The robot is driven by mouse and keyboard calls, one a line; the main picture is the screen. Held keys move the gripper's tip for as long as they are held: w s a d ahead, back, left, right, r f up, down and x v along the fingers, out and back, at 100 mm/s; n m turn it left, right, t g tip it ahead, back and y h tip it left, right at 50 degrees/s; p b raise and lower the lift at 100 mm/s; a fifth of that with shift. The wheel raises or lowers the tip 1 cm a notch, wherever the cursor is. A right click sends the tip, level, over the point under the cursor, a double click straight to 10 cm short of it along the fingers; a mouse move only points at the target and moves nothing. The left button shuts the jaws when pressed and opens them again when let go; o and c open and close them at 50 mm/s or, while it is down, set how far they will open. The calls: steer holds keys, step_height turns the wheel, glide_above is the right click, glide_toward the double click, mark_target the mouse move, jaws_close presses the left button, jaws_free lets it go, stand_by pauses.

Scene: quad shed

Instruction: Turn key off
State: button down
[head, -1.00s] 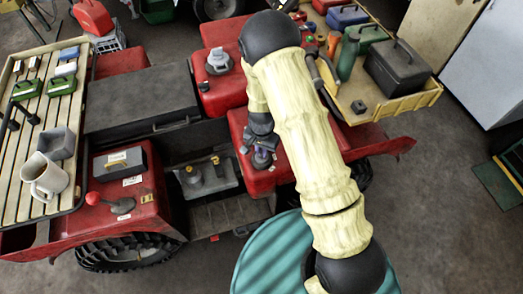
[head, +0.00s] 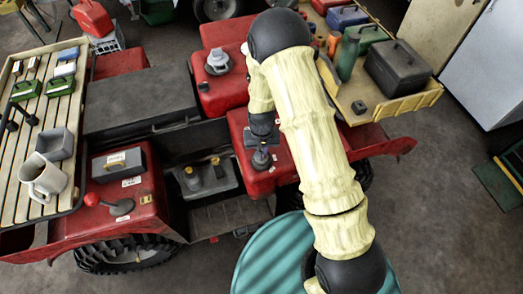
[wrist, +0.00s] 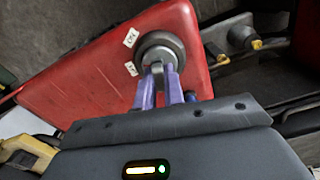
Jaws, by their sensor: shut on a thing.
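A round dark key switch (wrist: 160,47) is set in a red panel (wrist: 90,65) of the vehicle, with small white labels beside it in the wrist view. My gripper (wrist: 161,80) is at the switch, its purple fingers shut on the grey key (wrist: 160,70) that stands out of it. The fingers hide part of the key. In the head view the switch (head: 262,160) shows just below my gripper, on the red bodywork; the key is too small to tell there.
A yellow tray (head: 395,103) with tools and a dark toolbox (head: 398,66) is behind my arm. A teal drum top (head: 270,255) is in front.

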steer(key=n, duration=0.4)
steer(key=shift+n, duration=0.3)
steer(key=c, duration=1.5)
jaws_free()
steer(key=shift+r+p, duration=2.7)
steer(key=shift+r, duration=1.35)
